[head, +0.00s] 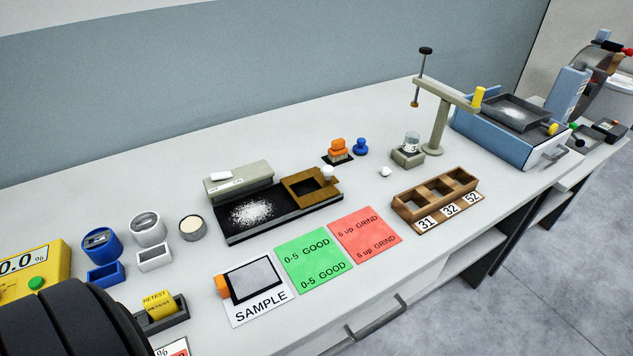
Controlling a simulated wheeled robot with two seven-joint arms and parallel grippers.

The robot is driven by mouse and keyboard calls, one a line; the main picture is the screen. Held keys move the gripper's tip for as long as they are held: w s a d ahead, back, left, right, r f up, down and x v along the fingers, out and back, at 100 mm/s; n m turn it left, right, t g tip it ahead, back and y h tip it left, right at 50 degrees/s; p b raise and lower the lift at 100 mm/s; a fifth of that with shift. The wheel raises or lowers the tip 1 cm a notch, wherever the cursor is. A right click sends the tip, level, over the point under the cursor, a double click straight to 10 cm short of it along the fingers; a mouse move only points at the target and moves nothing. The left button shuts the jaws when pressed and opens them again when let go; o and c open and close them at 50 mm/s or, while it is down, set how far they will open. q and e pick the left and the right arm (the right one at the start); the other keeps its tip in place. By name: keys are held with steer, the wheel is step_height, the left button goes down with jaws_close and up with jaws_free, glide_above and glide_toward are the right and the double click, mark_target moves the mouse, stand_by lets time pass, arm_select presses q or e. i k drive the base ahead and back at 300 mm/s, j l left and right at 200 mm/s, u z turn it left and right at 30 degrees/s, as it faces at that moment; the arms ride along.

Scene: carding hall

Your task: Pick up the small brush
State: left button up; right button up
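What looks like the small brush (338,146) has an orange top and a pale lower part that may be bristles. It stands upright on a small black pad (338,160) towards the back middle of the white bench. A blue knobbed piece (361,147) stands just to its right, close beside it. Neither gripper shows in the head view, so I cannot tell whether they are open or holding anything.
In front of the brush lie a black tray (290,218) with white powder and a brown frame (309,188). A stand (436,125) and a wooden rack (405,208) are to the right. A dark ribbed shape covers the lower left corner. The bench behind the brush is clear.

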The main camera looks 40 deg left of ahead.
mark_target(338, 152)
steer(key=u, duration=1.2)
